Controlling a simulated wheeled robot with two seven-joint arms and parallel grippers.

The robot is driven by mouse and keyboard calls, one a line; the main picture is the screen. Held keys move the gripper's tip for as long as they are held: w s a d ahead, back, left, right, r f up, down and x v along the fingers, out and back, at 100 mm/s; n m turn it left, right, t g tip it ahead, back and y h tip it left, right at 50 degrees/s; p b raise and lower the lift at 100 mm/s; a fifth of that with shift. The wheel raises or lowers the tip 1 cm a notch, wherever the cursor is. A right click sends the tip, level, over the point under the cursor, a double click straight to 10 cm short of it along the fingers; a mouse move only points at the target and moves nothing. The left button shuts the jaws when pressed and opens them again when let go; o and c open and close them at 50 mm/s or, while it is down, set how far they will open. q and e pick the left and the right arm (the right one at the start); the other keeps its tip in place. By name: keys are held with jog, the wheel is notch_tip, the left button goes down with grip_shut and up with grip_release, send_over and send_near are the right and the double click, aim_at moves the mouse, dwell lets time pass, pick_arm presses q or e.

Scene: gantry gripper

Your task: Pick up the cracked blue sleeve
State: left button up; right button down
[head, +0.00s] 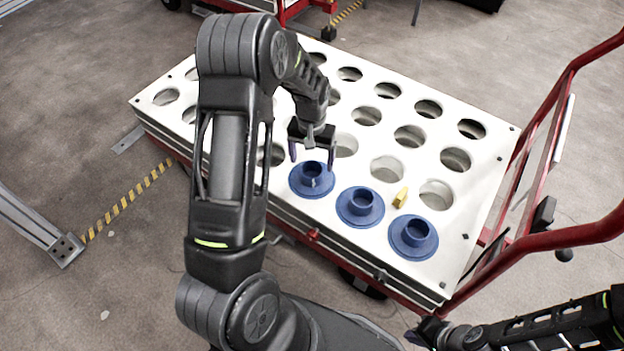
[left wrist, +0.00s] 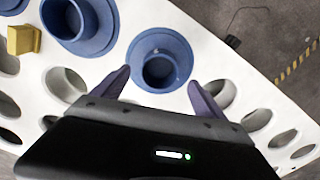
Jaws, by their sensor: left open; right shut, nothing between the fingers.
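Three blue flanged sleeves sit in a row along the near edge of the white holed board: the left one (head: 311,187), the middle one (head: 360,208) and the right one (head: 413,238). The left one shows a small pale mark that could be the crack; I cannot be sure. It also shows in the left wrist view (left wrist: 160,92), between my fingers. My left gripper (head: 312,161) is open and empty, pointing down just above this sleeve, its fingers apart on either side. My right gripper (head: 425,337) is shut and empty at the bottom, away from the board.
The white board (head: 485,205) has rows of empty round holes and lies on a red-framed cart (head: 540,160). A small yellow block (head: 400,198) stands on the board beside the middle and right sleeves. A grey metal frame (head: 40,230) stands on the floor at left.

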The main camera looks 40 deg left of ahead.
aim_at(312, 171)
pick_arm(q)
notch_tip(312, 171, down, 5)
jog(key=shift+f+b, duration=0.15)
jog(key=shift+b, duration=0.55)
jog(key=c, duration=1.7)
